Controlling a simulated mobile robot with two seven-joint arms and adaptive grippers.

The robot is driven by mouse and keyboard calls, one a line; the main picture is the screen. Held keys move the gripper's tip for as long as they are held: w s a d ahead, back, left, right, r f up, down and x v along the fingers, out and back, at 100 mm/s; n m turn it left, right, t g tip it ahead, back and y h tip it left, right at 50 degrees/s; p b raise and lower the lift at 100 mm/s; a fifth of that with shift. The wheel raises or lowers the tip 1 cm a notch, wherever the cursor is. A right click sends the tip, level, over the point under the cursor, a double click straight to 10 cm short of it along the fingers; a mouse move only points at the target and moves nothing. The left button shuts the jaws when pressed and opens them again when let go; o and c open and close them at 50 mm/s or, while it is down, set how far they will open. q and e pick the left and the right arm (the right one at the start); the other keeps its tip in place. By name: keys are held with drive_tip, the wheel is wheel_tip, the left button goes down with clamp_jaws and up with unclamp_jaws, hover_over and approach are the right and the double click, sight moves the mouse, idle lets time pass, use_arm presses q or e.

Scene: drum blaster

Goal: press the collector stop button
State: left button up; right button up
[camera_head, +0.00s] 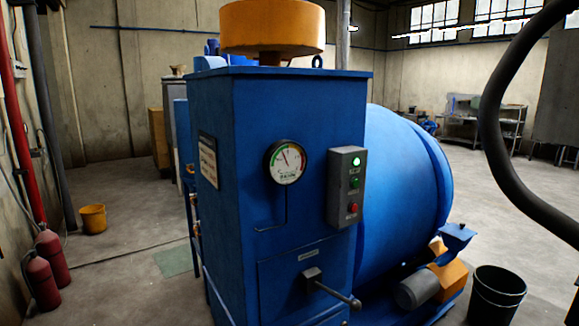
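A grey control box (346,187) is mounted on the right part of the front face of a tall blue cabinet (225,130). It carries a lit, pale green lamp (355,162) at the top, a green button (354,183) in the middle and a red button (352,208) at the bottom. The labels beside them are too small to read. A round dial gauge (286,162) sits to the left of the box. Neither of my grippers shows in the head view.
A dark lever handle (335,293) sticks out low on the cabinet front. A black hose (491,115) arches at the right. A black bucket (495,296) and an orange motor unit (447,280) stand at lower right. Red extinguishers (48,265) and a yellow bucket (93,218) stand left.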

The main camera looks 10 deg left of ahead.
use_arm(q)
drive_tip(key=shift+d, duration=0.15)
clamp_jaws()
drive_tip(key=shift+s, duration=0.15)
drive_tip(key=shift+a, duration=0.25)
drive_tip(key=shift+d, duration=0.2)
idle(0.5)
